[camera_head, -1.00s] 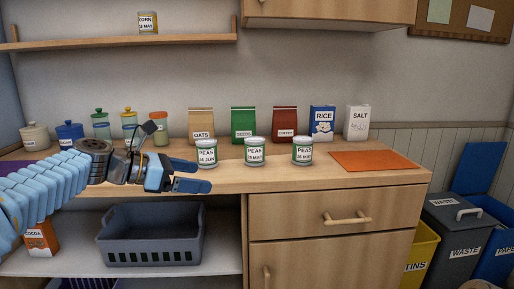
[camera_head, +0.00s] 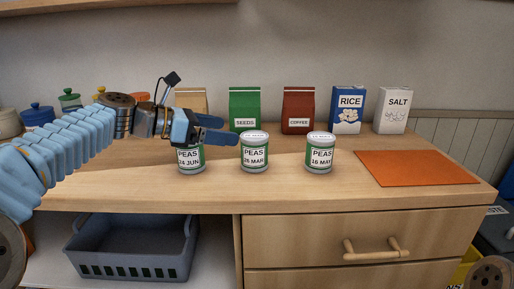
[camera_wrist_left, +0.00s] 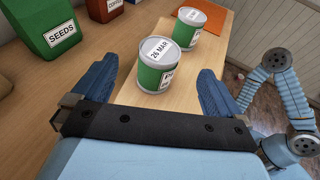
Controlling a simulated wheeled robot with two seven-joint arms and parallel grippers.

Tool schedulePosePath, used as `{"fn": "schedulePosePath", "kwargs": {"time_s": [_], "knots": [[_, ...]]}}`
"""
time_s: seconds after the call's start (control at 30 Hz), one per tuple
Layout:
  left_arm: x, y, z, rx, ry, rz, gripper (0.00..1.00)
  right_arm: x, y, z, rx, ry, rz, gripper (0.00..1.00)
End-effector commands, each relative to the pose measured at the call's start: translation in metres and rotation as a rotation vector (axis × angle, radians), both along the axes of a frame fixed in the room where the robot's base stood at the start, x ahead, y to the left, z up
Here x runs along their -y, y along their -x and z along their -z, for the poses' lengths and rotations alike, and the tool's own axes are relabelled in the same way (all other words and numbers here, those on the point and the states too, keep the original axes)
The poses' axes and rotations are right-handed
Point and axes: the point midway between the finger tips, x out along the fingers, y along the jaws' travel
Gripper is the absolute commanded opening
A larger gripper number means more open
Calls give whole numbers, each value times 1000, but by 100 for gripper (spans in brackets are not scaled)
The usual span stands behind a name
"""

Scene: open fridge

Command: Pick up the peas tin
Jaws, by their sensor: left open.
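Three peas tins with green and white labels stand upright in a row on the wooden counter. The left tin (camera_head: 190,160) reads a JUN date and is partly hidden behind my left gripper. The middle tin (camera_head: 254,153) reads 26 MAR, and the right tin (camera_head: 320,154) also carries a date. My left gripper (camera_head: 228,131) is open and empty, its fingers pointing right towards the middle tin. In the left wrist view the 26 MAR tin (camera_wrist_left: 158,66) appears between the fingertips, not gripped. A further tin (camera_wrist_left: 190,27) stands beyond it. My right gripper is not in view.
Behind the tins stand a green seeds bag (camera_head: 245,108), a coffee bag (camera_head: 298,108), a rice box (camera_head: 347,108) and a salt box (camera_head: 393,110). An orange mat (camera_head: 416,168) lies at the right. A grey basket (camera_head: 130,252) sits on the shelf below.

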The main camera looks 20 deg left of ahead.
Motion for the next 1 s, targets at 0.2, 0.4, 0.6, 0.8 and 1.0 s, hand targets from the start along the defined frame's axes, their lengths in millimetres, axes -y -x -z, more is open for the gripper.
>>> {"fn": "schedulePosePath", "kwargs": {"time_s": [0.2, 0.4, 0.6, 0.8, 1.0], "knots": [[34, -26, 14, -2, 1, 4, 100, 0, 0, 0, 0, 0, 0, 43], [47, -37, 19, -1, 1, 2, 100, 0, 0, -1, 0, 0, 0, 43], [70, -55, 32, -2, 1, 4, 100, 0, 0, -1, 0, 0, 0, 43], [82, -65, 37, -1, -1, 1, 100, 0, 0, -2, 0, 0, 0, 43], [82, -66, 37, 0, 0, 1, 98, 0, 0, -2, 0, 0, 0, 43]]}}
